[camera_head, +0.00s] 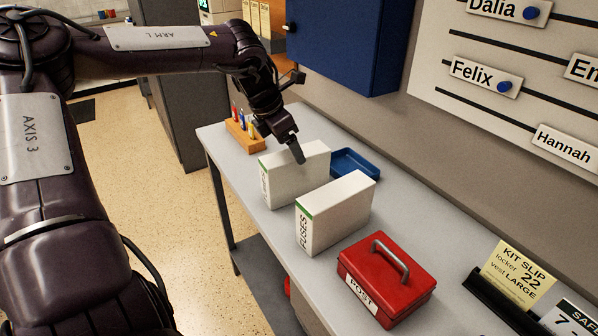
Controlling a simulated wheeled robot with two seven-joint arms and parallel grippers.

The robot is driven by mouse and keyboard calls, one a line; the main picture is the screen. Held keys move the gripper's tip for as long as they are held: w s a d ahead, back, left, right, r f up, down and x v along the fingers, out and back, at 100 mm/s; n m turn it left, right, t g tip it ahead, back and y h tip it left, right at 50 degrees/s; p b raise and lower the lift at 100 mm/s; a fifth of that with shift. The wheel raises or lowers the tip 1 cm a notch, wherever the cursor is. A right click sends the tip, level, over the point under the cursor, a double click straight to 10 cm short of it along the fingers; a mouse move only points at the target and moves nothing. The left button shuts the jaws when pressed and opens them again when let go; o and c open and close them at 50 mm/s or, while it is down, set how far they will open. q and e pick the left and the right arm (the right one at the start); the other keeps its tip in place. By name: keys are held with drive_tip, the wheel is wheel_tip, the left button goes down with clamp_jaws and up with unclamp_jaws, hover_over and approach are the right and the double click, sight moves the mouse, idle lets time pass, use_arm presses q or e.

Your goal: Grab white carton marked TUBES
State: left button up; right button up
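A white carton (300,172) with a green-edged end stands upright on the grey table; the lettering on its end is too small to read surely. A second white carton (338,212), marked FUSES, stands just in front of it and to the right, apart from it. My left gripper (297,152) points down at the top of the rear carton, overlapping its upper edge in the picture. One dark finger shows; the other is hidden, so I cannot tell its opening or whether it touches the carton. My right gripper is not in view.
A red POST box (386,280) with a grey handle stands at the near right. A blue tray (355,163) lies behind the cartons. A wooden pen block (245,133) is at the far left. A blue wall cabinet (340,45) hangs above the table's far part.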

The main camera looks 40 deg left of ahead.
sight(295, 175)
use_arm(q)
drive_tip(key=shift+p+x, duration=0.35)
drive_tip(key=shift+x, duration=1.7)
drive_tip(key=shift+w+f, duration=0.2)
drive_tip(key=shift+f, duration=0.35)
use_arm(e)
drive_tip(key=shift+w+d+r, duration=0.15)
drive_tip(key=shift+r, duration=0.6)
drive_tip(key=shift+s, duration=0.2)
use_arm(q)
drive_tip(key=shift+f, duration=0.15)
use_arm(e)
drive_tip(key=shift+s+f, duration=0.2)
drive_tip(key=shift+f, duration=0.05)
use_arm(q)
drive_tip(key=shift+f, duration=0.1)
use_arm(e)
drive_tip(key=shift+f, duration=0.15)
